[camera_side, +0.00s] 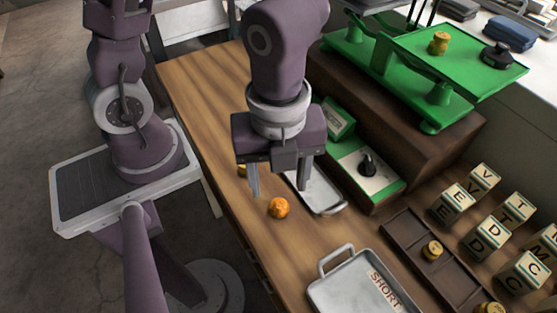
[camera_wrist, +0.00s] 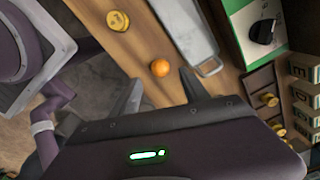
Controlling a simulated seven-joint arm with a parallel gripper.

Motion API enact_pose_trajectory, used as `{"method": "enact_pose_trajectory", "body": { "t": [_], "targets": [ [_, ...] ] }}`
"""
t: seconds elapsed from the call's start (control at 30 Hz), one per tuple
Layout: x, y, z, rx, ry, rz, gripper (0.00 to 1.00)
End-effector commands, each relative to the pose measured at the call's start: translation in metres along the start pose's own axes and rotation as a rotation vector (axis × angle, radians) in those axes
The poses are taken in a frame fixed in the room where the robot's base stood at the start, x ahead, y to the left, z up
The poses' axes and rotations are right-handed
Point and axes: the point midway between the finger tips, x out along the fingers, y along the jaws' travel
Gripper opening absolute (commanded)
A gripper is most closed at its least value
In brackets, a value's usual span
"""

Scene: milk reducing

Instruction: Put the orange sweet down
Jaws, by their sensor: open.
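The orange sweet (camera_side: 278,208) is a small round ball that appears to rest on the wooden table, near its left edge. My gripper (camera_side: 280,190) points down just above and behind it in the side view, with its two fingers spread and nothing between them. In the wrist view the orange sweet (camera_wrist: 160,68) lies just beyond the gap between the fingertips (camera_wrist: 160,86), apart from both. I cannot tell the exact height of the fingertips above the table.
A metal tray (camera_side: 325,200) lies just right of my gripper. A handled tray labelled SHORT (camera_side: 340,292) is at the front. A yellow round piece (camera_wrist: 118,21) lies near the sweet. A green balance scale (camera_side: 350,48), a brown rack (camera_side: 405,232) and lettered blocks (camera_side: 453,203) stand to the right.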

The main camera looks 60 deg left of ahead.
Motion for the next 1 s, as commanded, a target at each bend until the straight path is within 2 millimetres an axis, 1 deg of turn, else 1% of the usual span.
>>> {"method": "enact_pose_trajectory", "body": {
  "t": [0.03,0.13,0.23,0.3,0.37,0.43,0.47,0.5,0.57,0.6,0.63,0.7,0.73,0.8,0.83,0.87,0.9,1.0],
  "targets": [
    [-0.013,-0.003,0.002,-0.011,-0.001,-0.01,0.54],
    [-0.035,-0.002,0.002,-0.008,-0.002,-0.006,0.54],
    [-0.048,-0.001,0.001,-0.006,-0.001,-0.004,0.54],
    [-0.053,-0.001,0.001,-0.005,-0.002,-0.002,0.54],
    [-0.055,0.0,0.005,-0.041,-0.02,-0.007,0.54],
    [-0.057,0.002,0.023,-0.2,-0.082,-0.033,0.54],
    [-0.06,0.004,0.035,-0.309,-0.115,-0.058,0.54],
    [-0.066,0.007,0.052,-0.49,-0.153,-0.106,0.54],
    [-0.08,0.016,0.077,-0.794,-0.171,-0.2,0.54],
    [-0.091,0.023,0.09,-0.997,-0.15,-0.268,0.54],
    [-0.1,0.029,0.099,-1.144,-0.118,-0.318,0.54],
    [-0.117,0.044,0.113,-1.45,0.0,-0.41,0.54],
    [-0.122,0.049,0.117,-1.559,0.06,-0.437,0.54],
    [-0.132,0.06,0.122,-1.753,0.192,-0.471,0.54],
    [-0.135,0.063,0.123,-1.808,0.237,-0.476,0.54],
    [-0.137,0.065,0.124,-1.851,0.273,-0.479,0.58],
    [-0.138,0.067,0.125,-1.889,0.306,-0.478,0.58],
    [-0.139,0.068,0.126,-1.917,0.327,-0.476,0.58]
  ]
}}
